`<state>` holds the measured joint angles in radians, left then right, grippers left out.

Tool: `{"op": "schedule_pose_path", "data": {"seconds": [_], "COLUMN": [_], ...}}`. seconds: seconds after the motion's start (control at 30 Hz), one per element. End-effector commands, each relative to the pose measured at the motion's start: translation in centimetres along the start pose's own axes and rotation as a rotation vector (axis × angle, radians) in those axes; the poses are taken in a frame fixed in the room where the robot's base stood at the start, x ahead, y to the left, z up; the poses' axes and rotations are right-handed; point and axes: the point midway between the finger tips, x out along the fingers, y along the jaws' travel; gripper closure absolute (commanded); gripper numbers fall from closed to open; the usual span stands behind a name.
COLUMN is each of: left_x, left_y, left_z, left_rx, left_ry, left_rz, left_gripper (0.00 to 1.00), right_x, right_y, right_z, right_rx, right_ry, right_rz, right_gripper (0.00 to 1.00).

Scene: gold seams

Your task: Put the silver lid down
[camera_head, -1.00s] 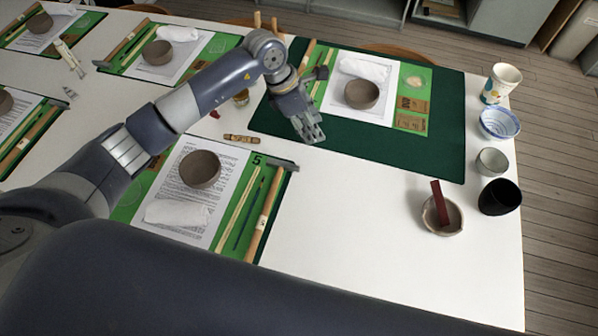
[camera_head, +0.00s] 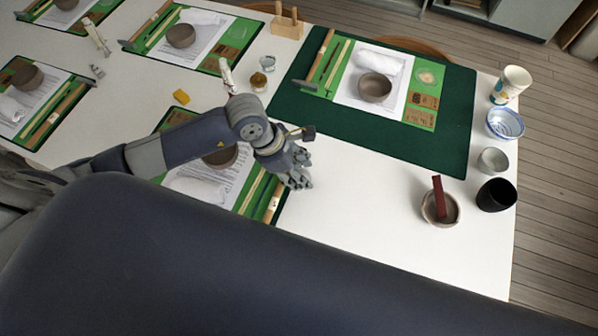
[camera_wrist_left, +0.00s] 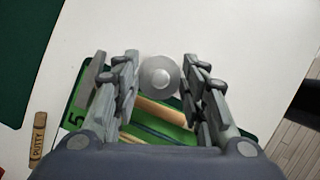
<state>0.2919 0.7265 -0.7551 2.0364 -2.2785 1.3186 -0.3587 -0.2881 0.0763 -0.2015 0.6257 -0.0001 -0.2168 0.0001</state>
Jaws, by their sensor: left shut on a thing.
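The silver lid (camera_wrist_left: 160,77) is a round grey disc with a pale knob, between the fingers of my left gripper in the left wrist view. My left gripper (camera_head: 298,178) is shut on it, over the white table (camera_head: 350,215) by the right edge of the number 5 place mat. The wrist view shows the gripper's fingers (camera_wrist_left: 160,85) on both sides of the lid. In the head view the fingers hide the lid. I cannot tell whether the lid touches the table. My right gripper is not in view.
Wooden-handled tools (camera_wrist_left: 165,112) lie close to the gripper. A putty stick (camera_wrist_left: 38,140) lies left of the mat in the wrist view. A small jar (camera_head: 258,82) stands behind my arm. A bowl with a red stick (camera_head: 440,207) stands right; white table between is clear.

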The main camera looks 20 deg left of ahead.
Motion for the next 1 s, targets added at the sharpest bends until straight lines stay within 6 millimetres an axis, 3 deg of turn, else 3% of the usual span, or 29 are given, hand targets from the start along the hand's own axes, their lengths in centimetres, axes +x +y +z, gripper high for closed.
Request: {"op": "schedule_pose_path", "data": {"seconds": [0.2, 0.37, 0.7, 0.73, 0.8, 1.0], "left_x": [2.5, 2.6, 3.4, 3.3, 3.2, 3.2], "left_y": [0.1, 0.1, 0.1, 0.1, 0.1, 0.1], "left_z": [-1.0, -1.1, -1.4, -1.4, -1.3, -1.3], "left_rx": [-0.002, -0.001, -0.001, -0.001, -0.001, -0.001], "left_ry": [0.002, 0.002, 0.002, 0.002, 0.002, 0.002], "left_rz": [-0.001, 0.0, 0.0, 0.0, 0.0, 0.0], "left_gripper": [0.7, 0.7, 0.7, 0.56, 0.4, 0.4], "right_x": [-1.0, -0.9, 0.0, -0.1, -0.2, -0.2], "right_y": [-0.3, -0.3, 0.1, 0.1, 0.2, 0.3], "right_z": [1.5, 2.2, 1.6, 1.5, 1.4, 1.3], "right_rx": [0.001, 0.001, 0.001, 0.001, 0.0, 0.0], "right_ry": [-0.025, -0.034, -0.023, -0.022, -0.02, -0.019], "right_rz": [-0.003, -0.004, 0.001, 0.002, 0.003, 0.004], "right_gripper": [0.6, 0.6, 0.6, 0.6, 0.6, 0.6]}}
